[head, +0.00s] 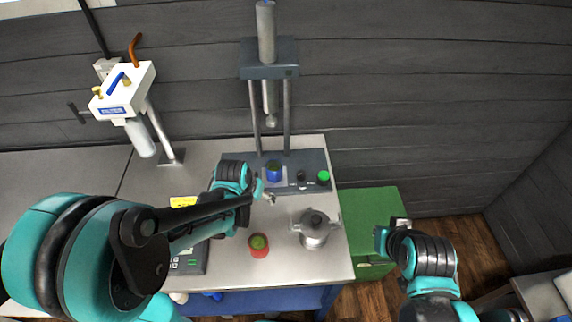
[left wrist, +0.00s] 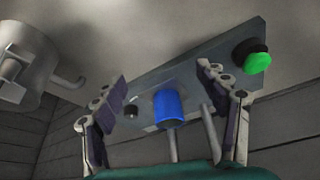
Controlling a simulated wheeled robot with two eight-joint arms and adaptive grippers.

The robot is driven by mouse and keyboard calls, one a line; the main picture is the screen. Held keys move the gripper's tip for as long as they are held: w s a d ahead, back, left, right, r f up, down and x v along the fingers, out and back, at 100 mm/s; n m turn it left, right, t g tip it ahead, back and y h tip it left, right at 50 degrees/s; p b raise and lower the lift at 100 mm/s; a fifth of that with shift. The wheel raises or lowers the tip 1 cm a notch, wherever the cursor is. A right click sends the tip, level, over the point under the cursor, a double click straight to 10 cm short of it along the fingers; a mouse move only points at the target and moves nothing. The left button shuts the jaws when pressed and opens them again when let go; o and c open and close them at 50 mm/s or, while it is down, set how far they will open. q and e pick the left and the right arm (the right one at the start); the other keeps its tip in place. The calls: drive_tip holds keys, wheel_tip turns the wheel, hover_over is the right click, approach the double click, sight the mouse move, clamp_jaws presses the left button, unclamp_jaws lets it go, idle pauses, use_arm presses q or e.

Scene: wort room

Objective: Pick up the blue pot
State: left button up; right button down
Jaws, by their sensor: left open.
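The blue pot (head: 274,171) stands upright on the dark base plate (head: 309,160) of the press, below its ram. In the left wrist view the pot (left wrist: 169,108) appears between my two spread fingers, beyond their tips. My left gripper (head: 268,195) is open and empty, just in front of the pot in the head view; it also shows in the left wrist view (left wrist: 163,78). My right gripper (head: 389,232) is off to the right, over the green cabinet's edge; its jaws are too small to read.
A green button (head: 323,177) and a dark knob (head: 301,177) sit right of the pot. A metal lidded vessel (head: 314,232) and a red cup (head: 259,246) stand nearer on the table. A green cabinet (head: 372,205) is at right. The press columns rise behind the pot.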

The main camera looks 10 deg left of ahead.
sight(274, 169)
use_arm(q)
drive_tip(key=shift+w+d+f, duration=0.35)
drive_tip(key=shift+w+f, duration=0.05)
drive_tip(key=shift+w, duration=0.3)
drive_tip(key=w, duration=0.3)
drive_tip(key=w+d, duration=0.1)
drive_tip(key=w, duration=0.2)
drive_tip(key=shift+w+d, duration=0.2)
drive_tip(key=shift+w, duration=0.05)
drive_tip(key=shift+w+d+b, duration=0.1)
drive_tip(key=shift+w+b, duration=0.2)
drive_tip(key=shift+w, duration=0.2)
drive_tip(key=w, duration=0.3)
drive_tip(key=shift+d, duration=0.3)
drive_tip(key=x, duration=0.1)
drive_tip(key=b+x, duration=0.1)
drive_tip(key=shift+w+d+f, duration=0.1)
drive_tip(key=shift+w+f, duration=0.05)
drive_tip(key=shift+w, duration=0.2)
drive_tip(key=shift+w+f, duration=0.1)
drive_tip(key=shift+f, duration=0.25)
